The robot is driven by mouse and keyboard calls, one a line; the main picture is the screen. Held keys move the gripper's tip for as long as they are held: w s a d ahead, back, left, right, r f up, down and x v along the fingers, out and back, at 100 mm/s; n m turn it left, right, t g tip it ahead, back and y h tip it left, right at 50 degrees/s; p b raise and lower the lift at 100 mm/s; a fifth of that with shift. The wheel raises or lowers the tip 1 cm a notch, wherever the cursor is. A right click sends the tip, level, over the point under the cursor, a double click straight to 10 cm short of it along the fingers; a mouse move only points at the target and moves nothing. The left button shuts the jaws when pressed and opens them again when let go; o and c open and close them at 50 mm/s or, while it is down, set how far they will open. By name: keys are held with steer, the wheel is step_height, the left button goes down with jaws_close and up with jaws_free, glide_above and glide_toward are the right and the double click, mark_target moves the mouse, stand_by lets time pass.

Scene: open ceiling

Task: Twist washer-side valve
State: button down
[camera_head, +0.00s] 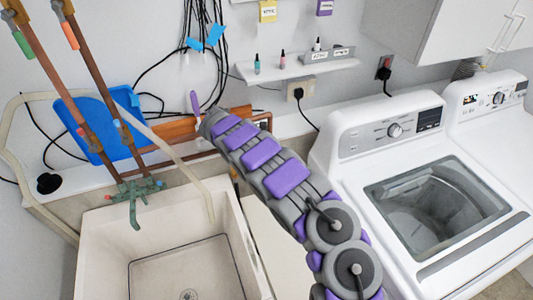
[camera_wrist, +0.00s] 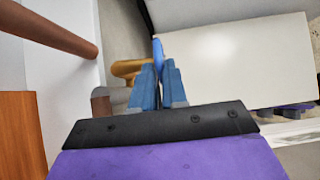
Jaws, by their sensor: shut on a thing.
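In the wrist view, a brass valve (camera_wrist: 126,69) sits beside a vertical copper-brown pipe or fitting. A narrow bright blue handle (camera_wrist: 158,48) stands out between and beyond my fingertips. My gripper (camera_wrist: 160,73) has two blue fingers closed on this handle, with the brass body just left of the fingertips. The fingers hide the handle's lower part and its joint with the valve. In the head view, my purple and grey arm reaches to the wall behind the sink; the gripped handle and fingertips cannot be made out there.
A white sink (camera_head: 165,205) with a green faucet (camera_head: 136,195) and copper pipes (camera_head: 100,75) stands left. A blue tray (camera_head: 105,120) leans on the wall. A washer (camera_head: 395,125) with a glass lid stands right. A small shelf (camera_head: 290,68) holds bottles. Black cables hang above.

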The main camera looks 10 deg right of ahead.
steer(key=shift+a+f+h+b, duration=0.2)
steer(key=shift+a+h+b, duration=0.15)
steer(key=shift+h, duration=0.35)
steer(key=c, duration=1.2)
jaws_free()
steer(key=shift+a, duration=0.1)
steer(key=shift+o, duration=0.2)
steer(key=p+v, duration=0.2)
steer(key=v, duration=1.5)
steer(key=shift+a, duration=0.3)
steer(key=shift+o, duration=0.2)
steer(key=shift+s, duration=0.15)
